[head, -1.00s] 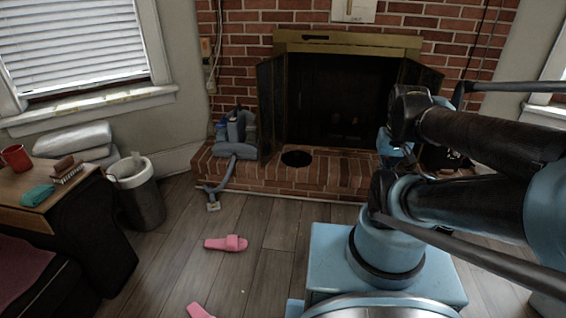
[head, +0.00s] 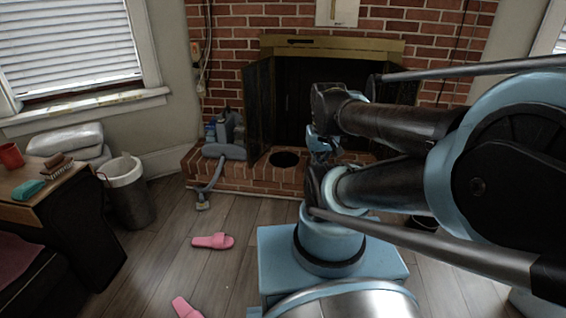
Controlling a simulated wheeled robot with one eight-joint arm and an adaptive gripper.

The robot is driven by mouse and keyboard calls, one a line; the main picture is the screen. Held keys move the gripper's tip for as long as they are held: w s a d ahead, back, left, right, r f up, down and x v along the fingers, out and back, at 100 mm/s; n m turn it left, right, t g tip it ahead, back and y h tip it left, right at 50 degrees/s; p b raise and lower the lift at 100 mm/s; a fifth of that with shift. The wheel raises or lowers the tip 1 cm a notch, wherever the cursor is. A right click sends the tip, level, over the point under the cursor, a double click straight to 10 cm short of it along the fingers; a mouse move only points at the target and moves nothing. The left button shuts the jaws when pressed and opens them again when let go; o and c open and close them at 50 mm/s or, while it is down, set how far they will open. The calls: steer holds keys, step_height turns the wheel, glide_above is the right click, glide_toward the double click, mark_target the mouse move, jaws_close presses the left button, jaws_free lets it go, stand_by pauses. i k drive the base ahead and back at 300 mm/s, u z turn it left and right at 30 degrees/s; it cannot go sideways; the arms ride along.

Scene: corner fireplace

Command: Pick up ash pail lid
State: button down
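A flat, dark round disc (head: 285,160), which looks like the ash pail lid, lies on the brick hearth (head: 235,176) in front of the fireplace opening. My arm reaches in from the right, and its far end, with my gripper (head: 322,147), is just right of the disc in the picture. There is a gap between them in the picture. The fingers are too small and too hidden by the arm links to tell open from shut. No pail can be clearly made out.
A grey vacuum-like tool (head: 226,138) stands on the hearth left of the disc, its hose hanging to the floor. The fireplace door (head: 259,105) stands open. Pink slippers (head: 213,241) lie on the floor. A bin (head: 128,195) and desk (head: 50,190) are at left.

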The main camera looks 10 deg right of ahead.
mark_target(284, 160)
steer(key=z, duration=1.55)
steer(key=k, duration=0.6)
steer(key=u, duration=0.3)
steer(key=i, duration=0.55)
steer(key=u, duration=0.75)
steer(key=i, duration=1)
steer(key=u, duration=0.05)
